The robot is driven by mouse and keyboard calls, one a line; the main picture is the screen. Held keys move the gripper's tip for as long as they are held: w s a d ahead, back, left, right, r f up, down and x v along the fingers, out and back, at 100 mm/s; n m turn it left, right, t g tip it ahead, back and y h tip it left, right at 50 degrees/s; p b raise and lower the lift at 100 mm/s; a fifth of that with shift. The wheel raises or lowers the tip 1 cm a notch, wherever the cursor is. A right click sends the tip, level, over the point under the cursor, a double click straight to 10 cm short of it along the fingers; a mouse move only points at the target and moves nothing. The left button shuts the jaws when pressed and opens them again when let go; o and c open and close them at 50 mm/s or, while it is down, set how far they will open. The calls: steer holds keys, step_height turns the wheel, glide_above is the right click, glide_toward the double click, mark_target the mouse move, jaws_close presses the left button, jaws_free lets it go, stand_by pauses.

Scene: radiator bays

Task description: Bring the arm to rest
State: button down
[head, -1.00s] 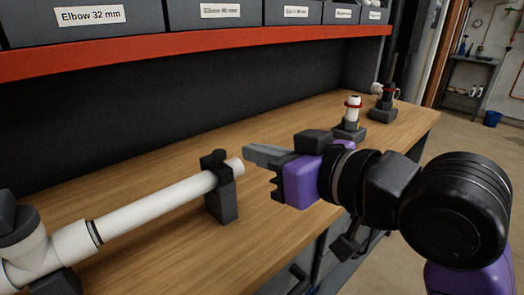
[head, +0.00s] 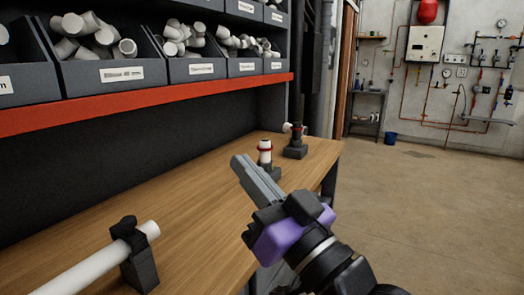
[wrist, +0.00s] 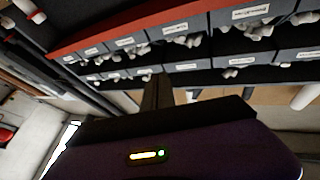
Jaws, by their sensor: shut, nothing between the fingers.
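My gripper (head: 248,172) is raised in front of the workbench (head: 203,190) in the head view, its grey fingers together and pointing up and to the left. Nothing is between the fingers. In the wrist view the closed fingers (wrist: 157,92) point towards the shelves of bins. The purple body of my gripper fills the lower part of that view. My gripper looks clear of the white pipe (head: 100,262), which rests in a black clamp stand (head: 138,260) at the lower left.
A white fitting with a red ring (head: 265,152) and a dark fitting (head: 295,146) stand on the bench's far end. Grey bins (head: 120,72) of white fittings line the shelf with a red edge (head: 150,103). Open floor (head: 420,200) lies to the right.

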steer(key=s+d+f+m+t+h+p, duration=0.2)
steer(key=s+d+f+m+h, duration=0.2)
steer(key=s+d+f+h, duration=0.25)
steer(key=s+d+f+m+t+h+p, duration=0.2)
steer(key=s+d+f+m+h, duration=0.2)
steer(key=d+f+h, duration=0.35)
steer(key=s+d+f+g+p, duration=0.1)
steer(key=s+f, duration=0.3)
steer(key=s, duration=0.4)
steer(key=s+d+f+n+g+p, duration=0.1)
steer(key=s+d+f+g+p, duration=0.1)
steer(key=s, duration=0.7)
steer(key=s+d+f+n+g+p, duration=0.1)
steer(key=s+d+f+g+p, duration=0.1)
steer(key=s+d+f, duration=0.3)
steer(key=s+f+g, duration=0.1)
steer(key=s, duration=0.3)
steer(key=shift+g, duration=0.4)
